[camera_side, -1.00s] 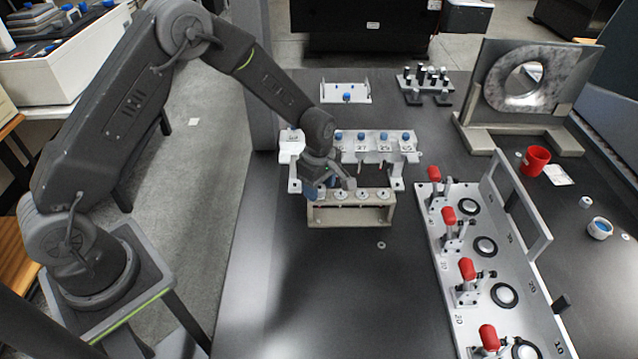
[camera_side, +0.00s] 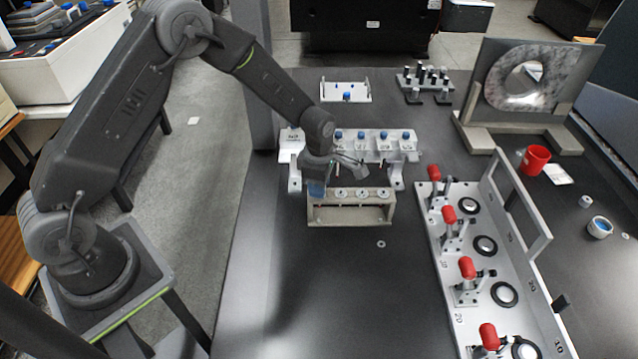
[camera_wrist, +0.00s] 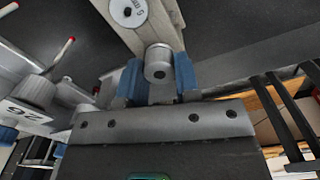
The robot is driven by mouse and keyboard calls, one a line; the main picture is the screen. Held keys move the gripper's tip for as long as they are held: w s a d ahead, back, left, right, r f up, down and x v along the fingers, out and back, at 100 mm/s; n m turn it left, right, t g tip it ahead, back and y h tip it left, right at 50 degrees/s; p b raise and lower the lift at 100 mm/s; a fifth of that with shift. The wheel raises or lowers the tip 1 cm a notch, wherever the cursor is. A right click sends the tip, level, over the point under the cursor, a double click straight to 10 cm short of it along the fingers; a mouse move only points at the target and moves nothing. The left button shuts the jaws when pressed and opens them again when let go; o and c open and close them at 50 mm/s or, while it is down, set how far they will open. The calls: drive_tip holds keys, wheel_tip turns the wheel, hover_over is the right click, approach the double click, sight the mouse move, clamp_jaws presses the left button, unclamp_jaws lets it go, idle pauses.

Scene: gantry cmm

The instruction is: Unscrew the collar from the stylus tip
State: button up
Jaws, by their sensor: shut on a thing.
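My gripper (camera_side: 317,189) is at the left end of a beige stand (camera_side: 350,216) in the side view, its blue fingers pointing down. In the wrist view its two blue fingers (camera_wrist: 158,84) are shut on a small grey round collar (camera_wrist: 158,64), one finger on each side. The collar sits at the end of the beige stand (camera_wrist: 160,27), near a pale disc marked 6 mm (camera_wrist: 128,10). The stylus tip under the collar is hidden, and I cannot tell how far the collar is threaded on.
A white rack (camera_side: 372,147) with several blue-topped parts stands right behind the stand. Red-tipped styli (camera_wrist: 68,45) show beside the gripper. A plate with red clamps (camera_side: 455,260) lies to the right. A small washer (camera_side: 381,244) lies in front; the table there is mostly clear.

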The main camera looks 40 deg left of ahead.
idle(0.3)
drive_tip(key=n, duration=0.4)
drive_tip(key=shift+w+n, duration=0.1)
drive_tip(key=shift+n, duration=0.6)
drive_tip(key=n, duration=0.4)
drive_tip(key=shift+r+n, duration=0.1)
drive_tip(key=shift+n, duration=0.2)
drive_tip(key=shift+r, duration=0.4)
drive_tip(key=shift+r, duration=0.35)
drive_tip(key=shift+r, duration=0.35)
